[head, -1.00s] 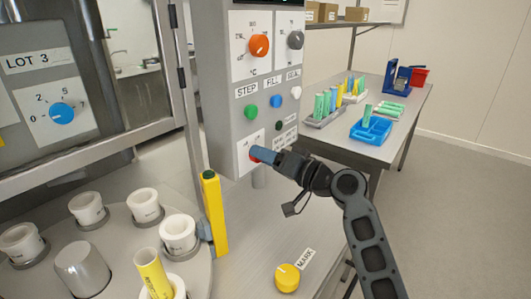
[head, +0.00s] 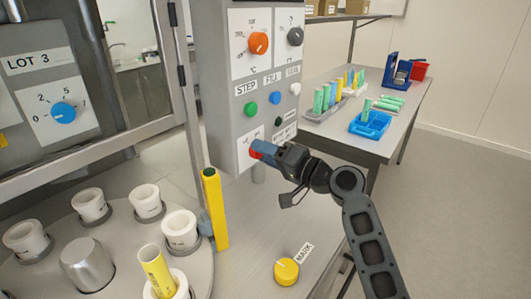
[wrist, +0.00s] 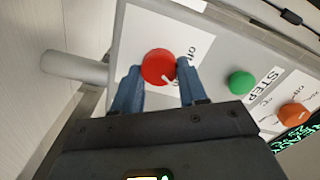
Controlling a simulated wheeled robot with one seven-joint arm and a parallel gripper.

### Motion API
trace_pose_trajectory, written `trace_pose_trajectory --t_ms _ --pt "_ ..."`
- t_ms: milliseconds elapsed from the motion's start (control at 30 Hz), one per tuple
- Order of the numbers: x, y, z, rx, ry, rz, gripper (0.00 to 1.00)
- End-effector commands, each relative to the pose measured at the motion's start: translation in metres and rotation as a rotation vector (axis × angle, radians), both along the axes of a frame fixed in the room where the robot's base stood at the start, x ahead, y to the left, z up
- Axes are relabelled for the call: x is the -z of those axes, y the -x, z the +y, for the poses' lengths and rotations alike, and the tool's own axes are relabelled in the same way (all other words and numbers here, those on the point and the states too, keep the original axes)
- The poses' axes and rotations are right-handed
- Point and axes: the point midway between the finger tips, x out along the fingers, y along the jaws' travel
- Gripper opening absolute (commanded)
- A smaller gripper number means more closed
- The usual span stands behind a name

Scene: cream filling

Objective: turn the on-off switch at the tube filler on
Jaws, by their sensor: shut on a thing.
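The red round on-off switch (wrist: 158,66) sits on a white plate at the lower part of the grey tube filler panel (head: 222,130). A short white mark shows at the switch's lower right edge in the wrist view. Lettering beside the switch is partly hidden. My gripper (head: 260,152) reaches in from the right in the head view. Its blue fingers (wrist: 158,84) stand on either side of the switch and are shut on it. In the head view the fingers hide most of the switch.
The orange knob (head: 258,43), grey knob (head: 295,36), green button (head: 250,109) and blue button (head: 275,98) are above on the panel. A yellow post (head: 215,208) stands left of my gripper. A yellow MARK knob (head: 286,271) is below. Floor at right is clear.

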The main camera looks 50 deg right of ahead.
Motion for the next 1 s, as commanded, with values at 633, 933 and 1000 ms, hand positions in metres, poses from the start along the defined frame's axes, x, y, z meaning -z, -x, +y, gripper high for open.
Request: trace_pose_trajectory --t_ms 633,933,1000 --pt "0.001 0.005 -0.001 0.001 0.000 0.000 0.66" --pt "0.003 0.050 -0.002 0.003 0.001 0.001 0.66" --pt "0.003 0.060 -0.003 0.003 0.001 0.002 0.66"
